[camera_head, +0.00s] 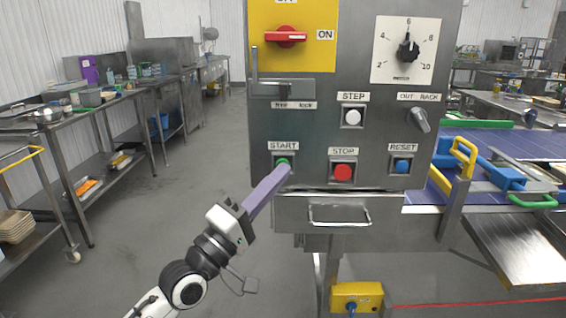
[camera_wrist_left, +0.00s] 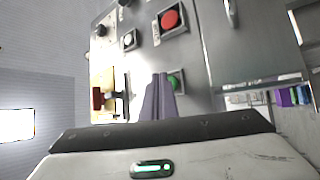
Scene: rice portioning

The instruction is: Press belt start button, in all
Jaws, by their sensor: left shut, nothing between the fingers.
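The green START button (camera_head: 282,162) is on the lower left of the grey control panel (camera_head: 330,135), under its START label. My left gripper (camera_head: 285,171) is shut and empty, and its purple fingertips overlap the lower right of the button. In the left wrist view the shut fingers (camera_wrist_left: 158,84) reach up to the panel beside the green button (camera_wrist_left: 175,82), which is partly hidden by them. I cannot tell whether the tips touch the button. My right gripper is not in view.
The red STOP button (camera_head: 343,172) and blue RESET button (camera_head: 402,165) are to the right, with the white STEP button (camera_head: 353,116) above. A red switch (camera_head: 286,37) is at the top. The blue belt (camera_head: 520,145) is at right.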

